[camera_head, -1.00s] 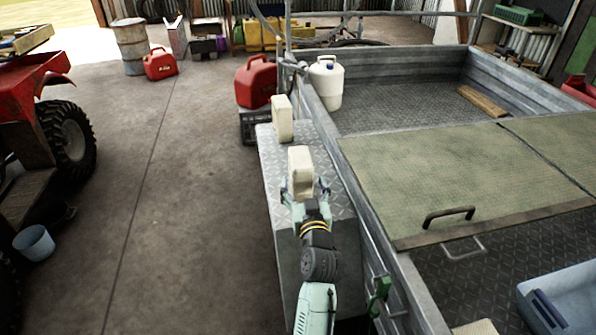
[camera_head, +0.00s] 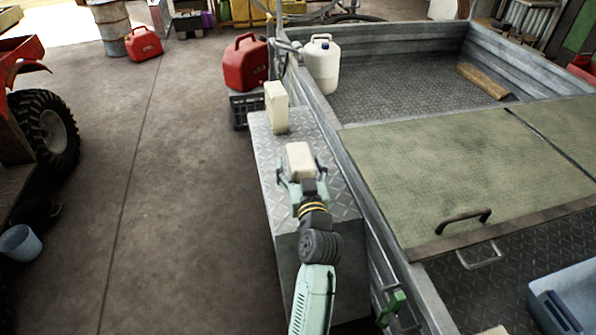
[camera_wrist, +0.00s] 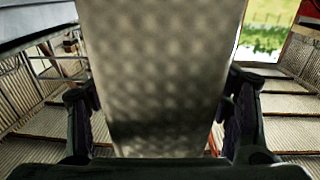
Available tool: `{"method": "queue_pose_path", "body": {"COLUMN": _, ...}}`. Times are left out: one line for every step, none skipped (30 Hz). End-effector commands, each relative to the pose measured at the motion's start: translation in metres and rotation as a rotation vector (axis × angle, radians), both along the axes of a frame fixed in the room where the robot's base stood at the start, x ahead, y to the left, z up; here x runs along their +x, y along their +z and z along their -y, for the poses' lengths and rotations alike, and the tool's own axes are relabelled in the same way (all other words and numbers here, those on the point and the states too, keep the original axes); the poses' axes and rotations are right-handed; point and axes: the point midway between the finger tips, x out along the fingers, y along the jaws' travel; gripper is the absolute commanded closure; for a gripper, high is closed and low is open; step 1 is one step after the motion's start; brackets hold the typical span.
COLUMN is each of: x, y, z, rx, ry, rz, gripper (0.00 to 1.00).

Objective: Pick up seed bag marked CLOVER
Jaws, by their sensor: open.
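A cream, block-shaped bag (camera_head: 300,157) stands on a grey metal checker-plate ledge (camera_head: 263,180) beside the trailer. My gripper (camera_head: 300,168) is open, with one finger on each side of this bag. In the wrist view the bag (camera_wrist: 160,65) fills most of the space between the fingers, and its near face looks plain and dimpled. A second cream bag (camera_head: 276,106) stands upright farther back on the same ledge. No marking is readable on either bag, so I cannot tell which one is CLOVER. The lower part of the nearer bag is hidden by my gripper.
The trailer wall (camera_head: 345,170) runs close along the ledge's right side. A green-topped lid (camera_head: 450,180) covers part of the trailer. A red fuel can (camera_head: 245,63) and a white jug (camera_head: 322,65) stand beyond the ledge. The concrete floor on the left is mostly clear.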

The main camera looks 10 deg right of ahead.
Motion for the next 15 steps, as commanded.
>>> {"method": "queue_pose_path", "body": {"x": 0.0, "y": 0.0, "z": 0.0001, "rx": 0.0, "ry": 0.0, "rz": 0.0, "gripper": 0.28}}
{"method": "queue_pose_path", "body": {"x": 0.0, "y": 0.0, "z": 0.0, "rx": 0.0, "ry": 0.0, "rz": 0.0, "gripper": 0.28}}
{"method": "queue_pose_path", "body": {"x": 0.0, "y": 0.0, "z": 0.0, "rx": 0.0, "ry": 0.0, "rz": 0.0, "gripper": 0.29}}
{"method": "queue_pose_path", "body": {"x": 0.0, "y": 0.0, "z": 0.0, "rx": 0.0, "ry": 0.0, "rz": 0.0, "gripper": 0.31}}
{"method": "queue_pose_path", "body": {"x": 0.0, "y": 0.0, "z": 0.0, "rx": 0.0, "ry": 0.0, "rz": 0.0, "gripper": 0.33}}
{"method": "queue_pose_path", "body": {"x": 0.0001, "y": 0.0, "z": 0.0, "rx": 0.0, "ry": 0.0, "rz": 0.0, "gripper": 0.36}}
{"method": "queue_pose_path", "body": {"x": 0.0001, "y": 0.0, "z": 0.0, "rx": 0.0, "ry": 0.0, "rz": 0.0, "gripper": 0.38}}
{"method": "queue_pose_path", "body": {"x": 0.0001, "y": 0.0, "z": 0.0, "rx": 0.0, "ry": 0.0, "rz": 0.0, "gripper": 0.4}}
{"method": "queue_pose_path", "body": {"x": 0.0001, "y": 0.0, "z": 0.0, "rx": 0.0, "ry": 0.0, "rz": 0.0, "gripper": 0.42}}
{"method": "queue_pose_path", "body": {"x": 0.0001, "y": 0.0, "z": 0.0, "rx": 0.0, "ry": 0.0, "rz": 0.0, "gripper": 0.44}}
{"method": "queue_pose_path", "body": {"x": 0.0001, "y": 0.0, "z": 0.0, "rx": 0.0, "ry": 0.0, "rz": 0.0, "gripper": 0.46}}
{"method": "queue_pose_path", "body": {"x": 0.0002, "y": 0.0, "z": 0.0, "rx": 0.0, "ry": 0.0, "rz": 0.0, "gripper": 0.49}}
{"method": "queue_pose_path", "body": {"x": 0.0002, "y": 0.0, "z": 0.0, "rx": 0.0, "ry": 0.0, "rz": 0.0, "gripper": 0.51}}
{"method": "queue_pose_path", "body": {"x": 0.0002, "y": 0.0, "z": 0.0, "rx": 0.0, "ry": 0.0, "rz": 0.0, "gripper": 0.53}}
{"method": "queue_pose_path", "body": {"x": 0.0002, "y": 0.0, "z": 0.0, "rx": 0.0, "ry": 0.0, "rz": 0.0, "gripper": 0.56}}
